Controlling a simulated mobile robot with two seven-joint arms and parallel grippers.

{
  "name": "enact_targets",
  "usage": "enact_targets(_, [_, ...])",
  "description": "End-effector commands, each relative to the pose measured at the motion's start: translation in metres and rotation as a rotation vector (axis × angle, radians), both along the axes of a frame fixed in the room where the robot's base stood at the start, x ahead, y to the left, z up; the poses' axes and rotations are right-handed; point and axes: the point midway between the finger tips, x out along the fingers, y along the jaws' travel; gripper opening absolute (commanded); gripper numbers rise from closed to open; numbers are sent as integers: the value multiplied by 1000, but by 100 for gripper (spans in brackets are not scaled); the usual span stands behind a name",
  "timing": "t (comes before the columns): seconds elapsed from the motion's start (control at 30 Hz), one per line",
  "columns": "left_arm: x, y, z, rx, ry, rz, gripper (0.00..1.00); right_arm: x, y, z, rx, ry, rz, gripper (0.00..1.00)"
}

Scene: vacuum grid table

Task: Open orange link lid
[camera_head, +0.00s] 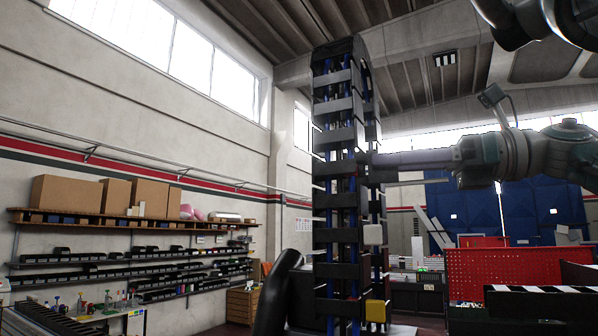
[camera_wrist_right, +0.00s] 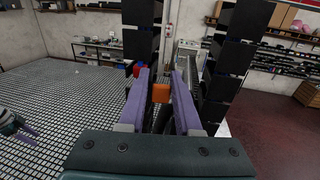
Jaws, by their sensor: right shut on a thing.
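The orange link lid (camera_wrist_right: 161,93) shows in the right wrist view, between the tips of two long purple fingers. My right gripper (camera_wrist_right: 162,82) is shut on it. In the head view my right gripper (camera_head: 374,166) reaches in from the right against a tall upright black cable chain (camera_head: 338,190) with blue cables inside. The lid is hidden there. A purple-fingered part that looks like my left gripper (camera_wrist_right: 24,130) shows at the left edge of the wrist view, cut off and too small to read.
The chain's black links also stand on both sides of the fingers in the wrist view (camera_wrist_right: 222,60). A yellow block (camera_head: 376,311) sits low on the chain. A red perforated panel (camera_head: 490,275) stands at right. Shelves with boxes (camera_head: 75,194) line the left wall.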

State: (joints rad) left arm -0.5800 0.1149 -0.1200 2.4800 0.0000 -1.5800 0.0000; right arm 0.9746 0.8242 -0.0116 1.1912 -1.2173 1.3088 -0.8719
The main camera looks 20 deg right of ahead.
Motion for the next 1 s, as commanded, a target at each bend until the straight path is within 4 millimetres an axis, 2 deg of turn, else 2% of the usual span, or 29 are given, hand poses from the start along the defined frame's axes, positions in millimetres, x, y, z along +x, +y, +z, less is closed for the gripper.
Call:
enact_targets(0.03, [0, 0, 0, -1, 0, 1, 50, 3, -3, -2, 2, 5, -18, 0])
enact_targets(0.07, [0, 0, 0, -2, 0, 2, 50, 3, -3, -2, 2, 5, -17, 36])
enact_targets(0.27, [0, 0, 0, -1, 0, 1, 50, 2, -2, -2, 2, 4, -13, 57])
enact_targets(0.57, [0, 0, -5, 1, 0, -1, 50, -1, -4, -2, 2, 1, -10, 57])
enact_targets(0.67, [0, 1, -18, 5, -1, -3, 50, -8, -14, -6, 0, 0, -12, 57])
enact_targets(0.83, [0, 2, -44, 9, 0, -6, 50, -30, -42, -8, 1, 0, -15, 57])
enact_targets(1.0, [0, 3, -55, 10, 1, -6, 50, -50, -65, -4, 3, 2, -14, 57])
